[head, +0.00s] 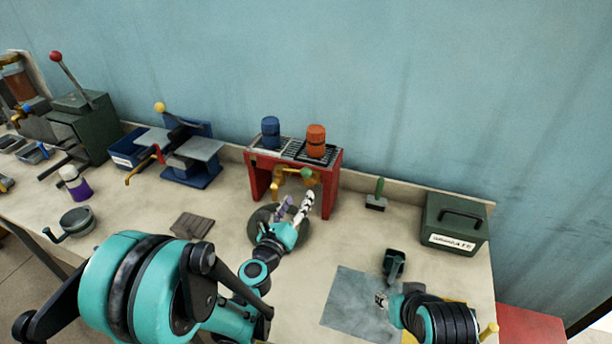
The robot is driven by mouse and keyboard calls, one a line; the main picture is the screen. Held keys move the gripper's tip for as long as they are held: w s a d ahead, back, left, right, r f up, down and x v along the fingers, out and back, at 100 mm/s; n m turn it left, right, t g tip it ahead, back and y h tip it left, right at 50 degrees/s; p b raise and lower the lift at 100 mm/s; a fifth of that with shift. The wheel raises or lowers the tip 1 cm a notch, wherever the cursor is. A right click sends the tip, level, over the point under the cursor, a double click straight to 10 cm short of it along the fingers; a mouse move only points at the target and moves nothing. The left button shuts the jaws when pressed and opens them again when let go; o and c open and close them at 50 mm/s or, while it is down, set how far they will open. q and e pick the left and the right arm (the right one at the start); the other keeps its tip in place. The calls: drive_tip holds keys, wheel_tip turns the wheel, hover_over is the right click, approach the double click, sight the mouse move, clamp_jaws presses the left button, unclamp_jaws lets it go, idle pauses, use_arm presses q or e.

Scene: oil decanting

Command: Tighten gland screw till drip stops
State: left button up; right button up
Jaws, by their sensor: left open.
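A red stand (254,178) holds a blue canister (270,132) and an orange canister (316,141) on its grated top. Brass tap fittings (279,183) with a green knob (307,173) hang under it. The gland screw is too small to pick out, and I cannot see a drip. A dark round pan (298,236) lies below the fittings. My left gripper (298,198) is open just below the brass fittings, over the pan; I cannot tell whether it touches them. My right gripper (382,300) is low over a grey mat, its fingers small and unclear.
The grey mat (350,310) and a dark green scoop-like piece (394,264) lie near the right arm. A green-handled brush (377,195) and green box (455,222) stand right. A blue press (199,160), purple-white bottle (74,183) and cranked pot (76,221) stand left.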

sight(308, 183)
use_arm(q)
drive_tip(key=shift+n, duration=0.8)
drive_tip(key=x, duration=0.8)
drive_tip(key=shift+w+f+b, duration=0.1)
drive_tip(key=shift+f+b, duration=0.05)
drive_tip(key=shift+b, duration=0.2)
drive_tip(key=c, duration=1.1)
